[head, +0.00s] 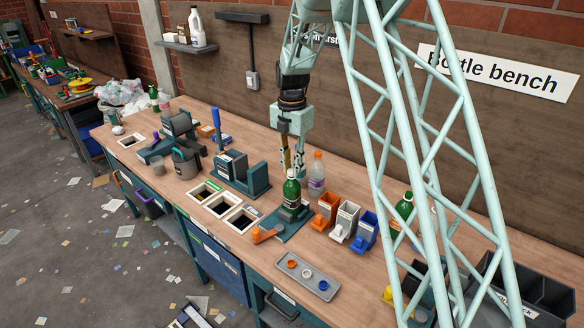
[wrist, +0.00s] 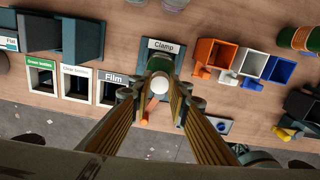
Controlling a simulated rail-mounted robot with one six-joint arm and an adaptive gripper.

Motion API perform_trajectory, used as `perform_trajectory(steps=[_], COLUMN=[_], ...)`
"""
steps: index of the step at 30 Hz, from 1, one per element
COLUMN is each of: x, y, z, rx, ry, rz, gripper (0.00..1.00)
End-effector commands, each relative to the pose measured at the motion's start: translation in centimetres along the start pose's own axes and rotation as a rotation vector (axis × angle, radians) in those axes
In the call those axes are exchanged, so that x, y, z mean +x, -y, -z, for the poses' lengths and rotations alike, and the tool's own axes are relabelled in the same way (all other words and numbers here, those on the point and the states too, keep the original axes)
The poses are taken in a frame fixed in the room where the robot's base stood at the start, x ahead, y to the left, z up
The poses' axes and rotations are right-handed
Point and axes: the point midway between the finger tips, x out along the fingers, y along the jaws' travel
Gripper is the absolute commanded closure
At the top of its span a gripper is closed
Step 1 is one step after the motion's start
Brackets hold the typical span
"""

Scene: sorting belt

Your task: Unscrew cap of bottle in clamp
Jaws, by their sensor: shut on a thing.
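A green bottle (head: 292,192) stands upright in the teal clamp (head: 282,226) on the bench. In the wrist view its white cap (wrist: 160,84) shows between my fingers, in front of the clamp's label (wrist: 164,46). My gripper (head: 291,168) points down at the bottle's top and is shut on the cap; it also shows in the wrist view (wrist: 160,92). The cap sits at the bottle's neck; whether its thread is loose cannot be seen. The clamp's orange handle (head: 266,233) lies at the front. The fingers hide part of the bottle and clamp.
A clear bottle with an orange cap (head: 317,174) stands close behind. Orange (head: 325,211), white (head: 345,220) and blue (head: 365,231) bins are to the right. A grey tray (head: 322,290) holds loose caps in front.

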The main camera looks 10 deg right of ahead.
Motion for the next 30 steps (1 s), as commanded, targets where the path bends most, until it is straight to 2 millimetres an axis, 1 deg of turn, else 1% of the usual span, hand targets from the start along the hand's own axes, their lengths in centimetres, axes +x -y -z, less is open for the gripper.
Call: perform_trajectory(steps=[9, 24, 30], x=[-0.01, -0.02, -0.02], y=[0.00, 0.00, 0.00], z=[0.03, 0.03, 0.03], rx=[-0.166, -0.200, -0.273], ry=[0.000, 0.000, 0.000], rz=[0.000, 0.000, 0.000], gripper=[0.94, 0.94, 0.94])
